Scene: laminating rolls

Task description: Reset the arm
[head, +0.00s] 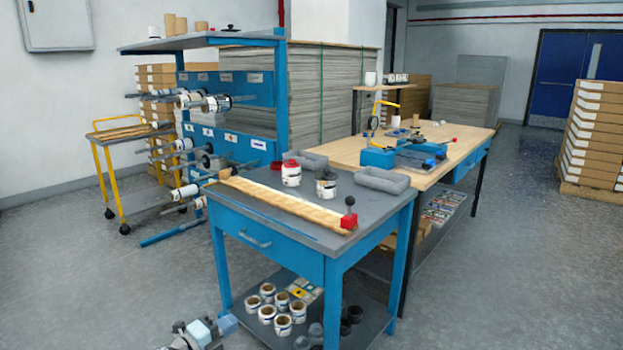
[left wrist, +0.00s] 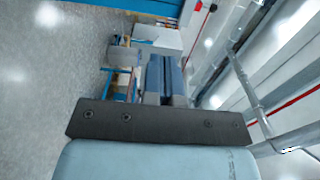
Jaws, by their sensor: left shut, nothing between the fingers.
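My left gripper (head: 228,324) shows at the bottom edge of the head view, low in front of the blue workbench and apart from it. In the left wrist view its two blue-grey fingers (left wrist: 164,75) lie side by side, shut, with nothing between them. My right gripper is in neither view. The task names no object.
The blue workbench (head: 270,254) holds a long wooden board (head: 285,205), tins and a red-based lever; white rolls (head: 268,313) stand on its lower shelf. A blue roll rack (head: 232,92), yellow cart (head: 110,180) and wooden table (head: 345,150) stand behind. Floor at left is clear.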

